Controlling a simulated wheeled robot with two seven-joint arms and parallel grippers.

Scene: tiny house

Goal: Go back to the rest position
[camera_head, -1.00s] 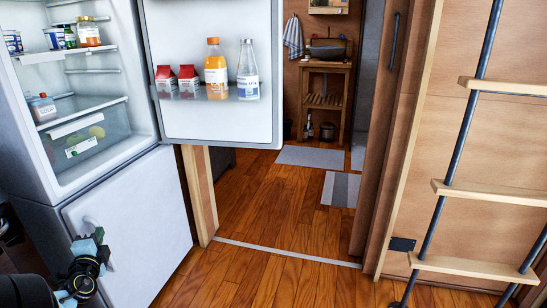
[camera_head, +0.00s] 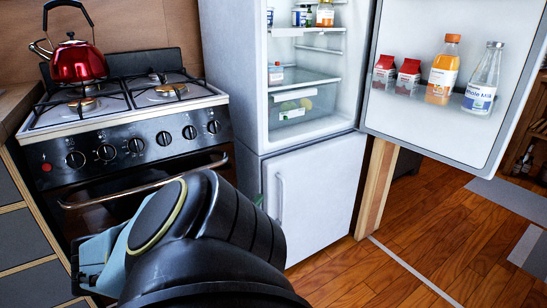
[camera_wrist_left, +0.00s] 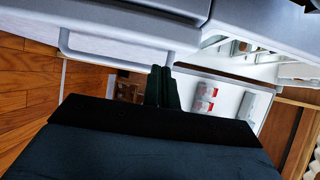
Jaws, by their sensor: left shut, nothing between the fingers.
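My left arm rises large in the lower middle of the head view, in front of the stove and fridge. The fingers point toward the fridge, whose handle and open door show beyond. My right gripper is in neither view.
The fridge (camera_head: 310,205) has its upper door (camera_head: 430,120) wide open to the right, with bottles and cartons on its shelf. A stove (camera_head: 130,140) with a red kettle (camera_head: 78,60) stands left. Wooden floor (camera_head: 400,235) lies free at right.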

